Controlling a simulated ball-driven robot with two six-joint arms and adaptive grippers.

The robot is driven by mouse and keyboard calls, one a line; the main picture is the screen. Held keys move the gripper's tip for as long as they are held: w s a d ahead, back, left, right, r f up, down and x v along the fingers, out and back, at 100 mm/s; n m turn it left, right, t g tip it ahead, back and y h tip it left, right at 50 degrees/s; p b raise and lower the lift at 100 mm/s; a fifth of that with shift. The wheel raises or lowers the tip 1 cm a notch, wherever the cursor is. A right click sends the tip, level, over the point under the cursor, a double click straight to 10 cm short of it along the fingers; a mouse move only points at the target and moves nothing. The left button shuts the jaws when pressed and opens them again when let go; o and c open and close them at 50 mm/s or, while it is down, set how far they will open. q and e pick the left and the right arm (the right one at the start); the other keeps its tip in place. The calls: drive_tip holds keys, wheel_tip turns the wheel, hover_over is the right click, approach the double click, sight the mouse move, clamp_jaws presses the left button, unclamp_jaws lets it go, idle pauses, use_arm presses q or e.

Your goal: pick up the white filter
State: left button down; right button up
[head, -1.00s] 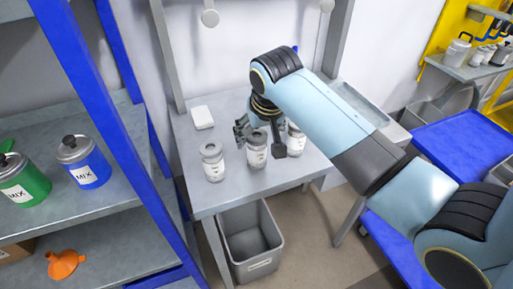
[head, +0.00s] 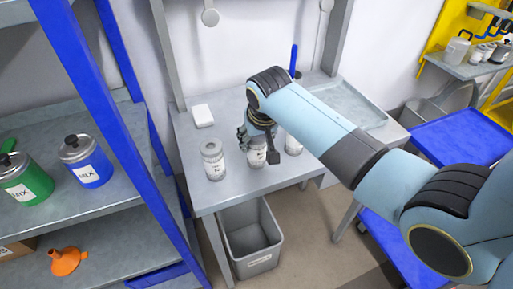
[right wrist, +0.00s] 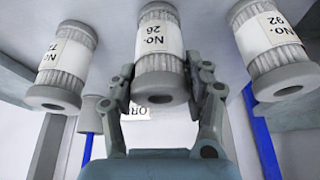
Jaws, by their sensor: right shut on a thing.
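Three white ribbed filter canisters with grey caps stand in a row on the grey table: a left one (head: 213,161), a middle one (head: 256,158) and a right one (head: 293,146). In the right wrist view, which looks upside down, they read No. 72 (right wrist: 66,62), No. 26 (right wrist: 158,38) and No. 92 (right wrist: 270,45). My right gripper (head: 258,145) is at the middle canister. In the wrist view its fingers (right wrist: 163,88) press on both sides of No. 26 near its grey cap. The canister looks upright on the table. My left gripper is not in view.
The neighbouring canisters stand close on both sides. A white block (head: 203,115) lies at the table's back left, and a grey tray (head: 358,110) at its back right. A grey bin (head: 251,245) stands below. A blue-framed shelf (head: 90,85) rises at left.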

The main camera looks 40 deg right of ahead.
drive_tip(key=shift+c, duration=0.9)
